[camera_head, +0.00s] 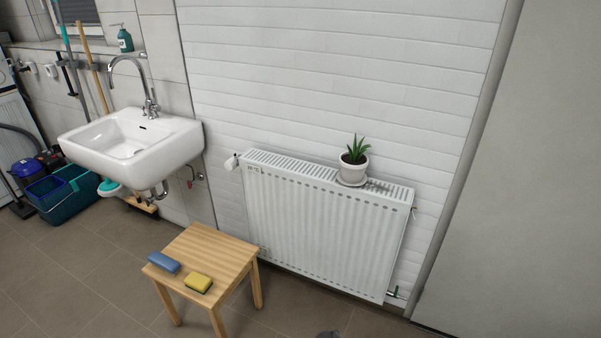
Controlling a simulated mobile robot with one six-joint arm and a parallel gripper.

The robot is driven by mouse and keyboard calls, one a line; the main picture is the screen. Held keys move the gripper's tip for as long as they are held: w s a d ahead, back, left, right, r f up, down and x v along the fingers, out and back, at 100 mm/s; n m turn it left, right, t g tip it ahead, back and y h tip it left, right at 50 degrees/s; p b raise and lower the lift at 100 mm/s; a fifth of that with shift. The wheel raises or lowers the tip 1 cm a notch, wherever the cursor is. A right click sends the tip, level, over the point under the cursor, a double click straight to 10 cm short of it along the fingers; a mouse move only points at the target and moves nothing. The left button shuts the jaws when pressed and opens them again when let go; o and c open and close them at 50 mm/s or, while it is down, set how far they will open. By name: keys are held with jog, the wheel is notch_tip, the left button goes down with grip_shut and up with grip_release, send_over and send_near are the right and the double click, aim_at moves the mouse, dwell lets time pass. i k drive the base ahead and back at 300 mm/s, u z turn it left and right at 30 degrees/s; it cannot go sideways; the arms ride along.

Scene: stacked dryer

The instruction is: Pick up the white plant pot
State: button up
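The white plant pot (353,173) holds a small green spiky plant (356,149) in dark soil. It stands upright on a white saucer (350,183) on top of the white radiator (325,222), right of the radiator's middle. Nothing touches or covers the pot. I cannot make out my gripper in this view. A small dark grey shape cuts into the bottom edge, right of the stool, and I cannot tell what it is.
A wooden stool (216,247) with a blue sponge (163,262) and a yellow sponge (199,283) stands before the radiator's left end. A white sink (133,143) hangs at left, with buckets (68,195) beyond. The floor right of the stool looks mostly clear.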

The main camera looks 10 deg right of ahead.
aim_at(353, 164)
jog(key=u, duration=0.05)
jog(key=k, duration=0.3)
jog(key=u, duration=1.55)
jog(key=k, duration=0.65)
jog(key=z, duration=0.5)
jog(key=i, duration=1.7)
jog(key=u, duration=0.4)
